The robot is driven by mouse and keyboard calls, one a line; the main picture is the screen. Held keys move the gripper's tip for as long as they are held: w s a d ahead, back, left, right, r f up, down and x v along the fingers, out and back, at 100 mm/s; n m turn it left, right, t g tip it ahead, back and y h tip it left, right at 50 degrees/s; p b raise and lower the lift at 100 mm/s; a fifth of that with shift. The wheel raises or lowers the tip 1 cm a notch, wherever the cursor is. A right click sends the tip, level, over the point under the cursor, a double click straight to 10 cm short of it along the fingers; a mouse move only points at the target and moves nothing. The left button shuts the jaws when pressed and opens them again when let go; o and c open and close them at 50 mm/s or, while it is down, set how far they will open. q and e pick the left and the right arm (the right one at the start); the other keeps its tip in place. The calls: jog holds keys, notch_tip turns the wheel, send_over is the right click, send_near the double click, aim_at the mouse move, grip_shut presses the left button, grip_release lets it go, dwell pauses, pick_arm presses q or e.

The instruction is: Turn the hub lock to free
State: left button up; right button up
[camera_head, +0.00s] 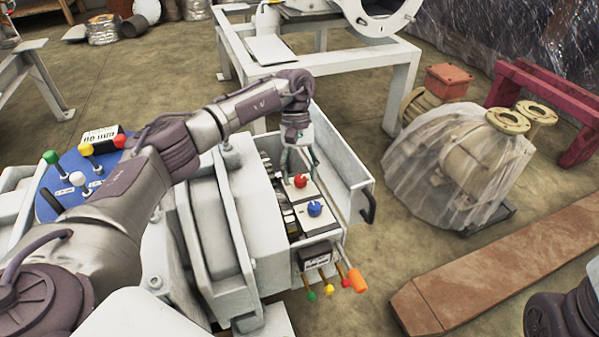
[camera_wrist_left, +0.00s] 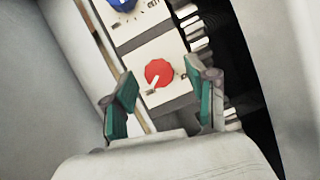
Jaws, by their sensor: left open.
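A red knob (camera_head: 300,181) with a white pointer line and a blue knob (camera_head: 314,208) sit on white plates inside the open box of the white machine. I cannot read which one is the hub lock. My left gripper (camera_head: 299,158) reaches down into the box just above the red knob, open and empty. In the left wrist view, the red knob (camera_wrist_left: 158,73) lies between the spread green-padded fingers (camera_wrist_left: 170,88), apart from both. Its pointer aims to the lower left. The blue knob (camera_wrist_left: 122,4) is cut off at the top edge. My right gripper is not in view.
The box's raised side wall (camera_head: 342,170) with a black handle stands close to the right of my gripper. Coloured levers (camera_head: 328,288) stick out at the front. A blue lever panel (camera_head: 75,180) is at left. A plastic-wrapped machine (camera_head: 455,165) stands on the floor at right.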

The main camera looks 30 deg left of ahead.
pick_arm(q)
jog(key=v, duration=1.2)
